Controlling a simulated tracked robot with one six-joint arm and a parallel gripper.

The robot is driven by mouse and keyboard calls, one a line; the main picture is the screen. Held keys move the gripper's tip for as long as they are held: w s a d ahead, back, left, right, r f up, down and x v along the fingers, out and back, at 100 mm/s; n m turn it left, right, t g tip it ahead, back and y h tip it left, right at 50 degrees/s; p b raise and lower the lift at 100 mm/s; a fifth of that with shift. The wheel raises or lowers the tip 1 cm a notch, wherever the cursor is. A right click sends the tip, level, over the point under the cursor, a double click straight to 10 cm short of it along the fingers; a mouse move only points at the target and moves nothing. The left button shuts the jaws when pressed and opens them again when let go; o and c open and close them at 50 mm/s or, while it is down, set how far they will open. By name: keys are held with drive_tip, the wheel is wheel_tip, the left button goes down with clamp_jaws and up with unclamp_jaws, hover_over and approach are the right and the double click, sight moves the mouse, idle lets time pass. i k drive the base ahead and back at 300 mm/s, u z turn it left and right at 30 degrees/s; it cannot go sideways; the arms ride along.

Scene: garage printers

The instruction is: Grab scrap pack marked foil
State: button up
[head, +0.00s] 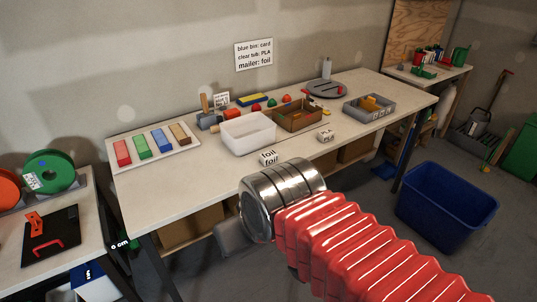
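A small pale pack marked foil (269,157) is near the front edge of the long table, just beyond the shiny metal end of my arm. The lettering shows on its top and front faces. My arm's red ribbed sleeve and metal end reach in from the lower right. No fingertips of my gripper can be made out, so I cannot tell whether it is open or shut, or whether it touches the pack. A second small pale pack (326,135) stands farther right on the table; its marking is too small to read.
A white tub (248,138), a brown box (299,122) and a grey bin (369,112) stand behind the packs. A tray of coloured bars (180,157) is at left. A wall sign (253,54) reads "mailer: foil". A blue bin (446,205) stands on the floor at right.

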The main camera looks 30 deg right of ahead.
sight(270, 157)
drive_tip(key=i, duration=0.85)
drive_tip(key=u, duration=0.05)
